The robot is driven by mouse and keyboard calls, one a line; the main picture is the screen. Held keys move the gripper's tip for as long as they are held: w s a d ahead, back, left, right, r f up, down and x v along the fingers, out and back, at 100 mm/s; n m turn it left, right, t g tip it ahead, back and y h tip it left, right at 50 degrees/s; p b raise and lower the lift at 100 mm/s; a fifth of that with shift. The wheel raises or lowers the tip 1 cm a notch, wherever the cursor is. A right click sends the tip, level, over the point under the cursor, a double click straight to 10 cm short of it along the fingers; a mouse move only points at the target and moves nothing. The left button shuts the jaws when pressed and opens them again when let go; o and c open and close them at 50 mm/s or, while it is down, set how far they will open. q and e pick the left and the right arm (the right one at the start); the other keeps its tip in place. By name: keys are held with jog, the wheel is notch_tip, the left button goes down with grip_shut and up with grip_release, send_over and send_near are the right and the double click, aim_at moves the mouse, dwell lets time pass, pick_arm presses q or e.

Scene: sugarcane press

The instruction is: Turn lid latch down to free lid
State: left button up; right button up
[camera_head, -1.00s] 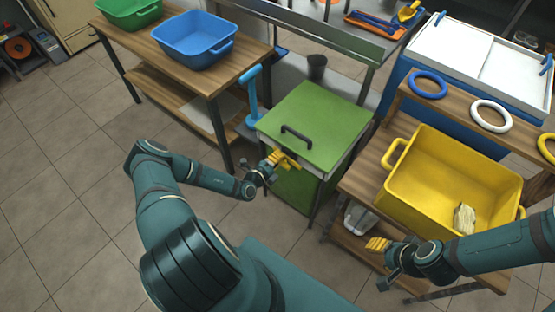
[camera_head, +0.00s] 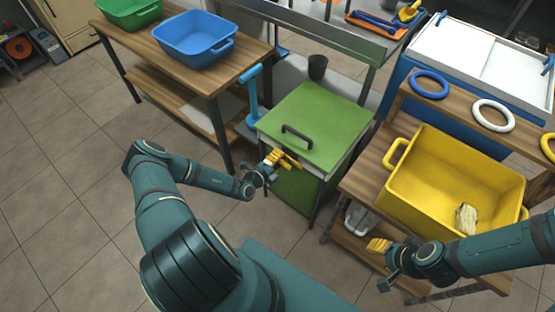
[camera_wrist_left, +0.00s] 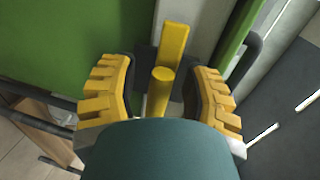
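The press has a green lid (camera_head: 318,120) with a dark handle (camera_head: 297,135) on top, and the lid lies closed. A yellow latch (camera_wrist_left: 174,48) is on the press front just under the lid edge; in the head view it is a small yellow piece mostly behind my gripper. My left gripper (camera_head: 272,160) is at the latch. In the left wrist view its two yellow-padded fingers (camera_wrist_left: 160,98) stand apart on either side of the latch, with gaps to it. My right gripper (camera_head: 380,262) hangs beside the yellow tub, away from the press; its finger gap is unclear.
A yellow tub (camera_head: 398,200) stands on the wooden table to the right. A light blue lever (camera_head: 250,95) rises at the press's left. A wooden table with a blue tub (camera_head: 192,40) is further left. Open tiled floor (camera_head: 75,170) lies left of the press.

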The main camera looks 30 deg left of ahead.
pick_arm(q)
jog(key=shift+a, duration=0.1)
jog(key=d+v, duration=0.1)
jog(key=v, duration=1.1)
jog(key=shift+a, duration=0.45)
jog(key=shift+d+r, duration=0.1)
